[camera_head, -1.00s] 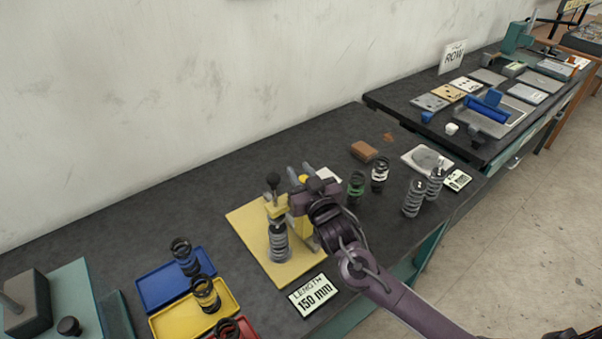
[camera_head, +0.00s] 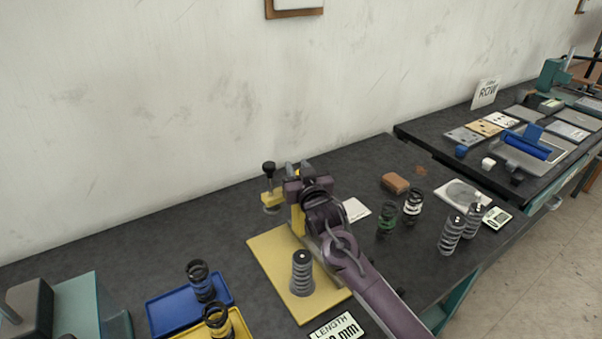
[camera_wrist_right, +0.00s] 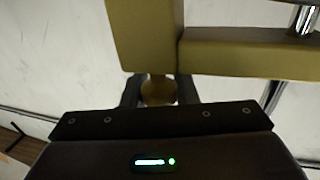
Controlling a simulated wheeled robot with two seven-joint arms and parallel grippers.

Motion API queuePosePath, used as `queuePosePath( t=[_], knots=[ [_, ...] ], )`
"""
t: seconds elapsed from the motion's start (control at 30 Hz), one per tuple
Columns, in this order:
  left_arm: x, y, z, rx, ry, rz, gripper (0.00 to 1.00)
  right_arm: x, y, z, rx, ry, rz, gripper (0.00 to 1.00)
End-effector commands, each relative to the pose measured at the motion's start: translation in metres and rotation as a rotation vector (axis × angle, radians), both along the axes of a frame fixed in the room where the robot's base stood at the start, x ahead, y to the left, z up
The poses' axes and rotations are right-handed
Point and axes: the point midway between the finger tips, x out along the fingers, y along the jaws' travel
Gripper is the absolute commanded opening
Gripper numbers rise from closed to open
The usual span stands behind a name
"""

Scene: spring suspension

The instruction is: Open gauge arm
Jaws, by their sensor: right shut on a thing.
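The length gauge has a yellow base plate (camera_head: 270,262) with a grey spring (camera_head: 302,273) standing upright on it. Its yellow arm (camera_head: 272,198), with a black knob on a rod, points back toward the wall, away from above the spring. My right gripper (camera_head: 298,172) is at the gauge's post. In the right wrist view the gripper (camera_wrist_right: 160,92) is shut on a small round brass-coloured knob (camera_wrist_right: 158,90) under the yellow arm (camera_wrist_right: 225,52). My right forearm hides part of the plate and post. My left gripper is not in view.
A sign (camera_head: 337,328) reading LENGTH lies in front of the plate. A blue tray (camera_head: 165,312) and a yellow tray (camera_head: 240,328) hold dark springs at left. The bench behind the gauge is clear.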

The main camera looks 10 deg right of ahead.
Motion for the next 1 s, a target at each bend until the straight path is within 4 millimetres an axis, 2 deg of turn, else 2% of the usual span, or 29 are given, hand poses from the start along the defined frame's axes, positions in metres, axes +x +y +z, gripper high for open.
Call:
queuePosePath(
  t=[0.07, 0.1, 0.27, 0.63, 1.0],
  knots=[
    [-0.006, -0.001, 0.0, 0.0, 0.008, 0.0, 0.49, 0.0, -0.001, 0.002, 0.001, -0.002, -0.002, 0.0],
    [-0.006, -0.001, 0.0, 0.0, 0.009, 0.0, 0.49, 0.0, -0.001, 0.002, 0.001, -0.002, -0.002, 0.29],
    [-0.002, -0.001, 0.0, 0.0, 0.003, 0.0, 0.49, 0.0, -0.001, 0.002, 0.001, -0.002, -0.002, 0.48],
    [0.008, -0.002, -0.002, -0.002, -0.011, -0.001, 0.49, -0.006, -0.001, 0.0, 0.001, -0.002, -0.001, 0.48],
    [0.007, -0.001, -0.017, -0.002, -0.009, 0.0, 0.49, -0.058, -0.006, -0.001, 0.002, -0.002, -0.001, 0.48]
  ],
)
